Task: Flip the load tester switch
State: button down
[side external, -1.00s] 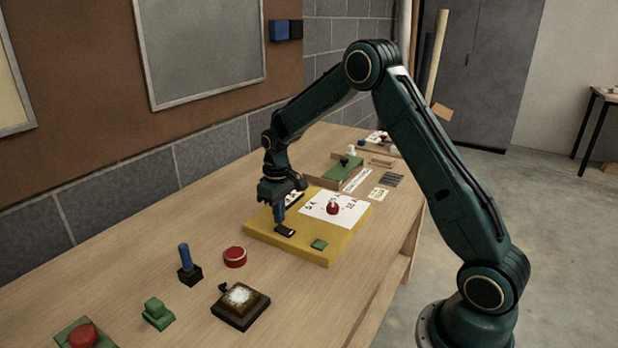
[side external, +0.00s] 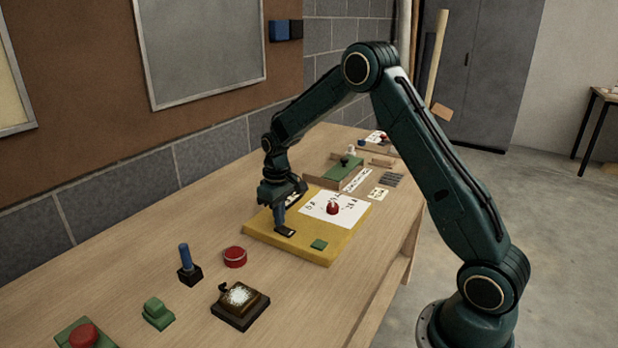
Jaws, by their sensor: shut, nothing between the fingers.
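A yellow board (side external: 292,252) lies on the workbench. It carries a white printed sheet with a red knob (side external: 333,208), a small green block (side external: 319,244) and a small black switch-like part (side external: 286,231) with a pale edge near its left side. No readable label shows which part is the load tester switch. My gripper (side external: 280,224) is shut and empty, pointing down at the black part. Its blue fingertips are at or just above that part; I cannot tell whether they touch. The fingers hide some of the black part and the board behind it.
Nearer on the bench (side external: 130,258) are a blue lever on a black base (side external: 185,263), a red button (side external: 235,257), a dark box with a lit top (side external: 240,304), a green switch (side external: 157,313) and a red button on green (side external: 84,337). A green-topped box (side external: 335,172) stands behind the board.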

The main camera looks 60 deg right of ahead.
jog(key=shift+f, duration=0.6)
dwell(0.5)
jog(key=shift+r, duration=3.55)
jog(key=shift+r, duration=0.1)
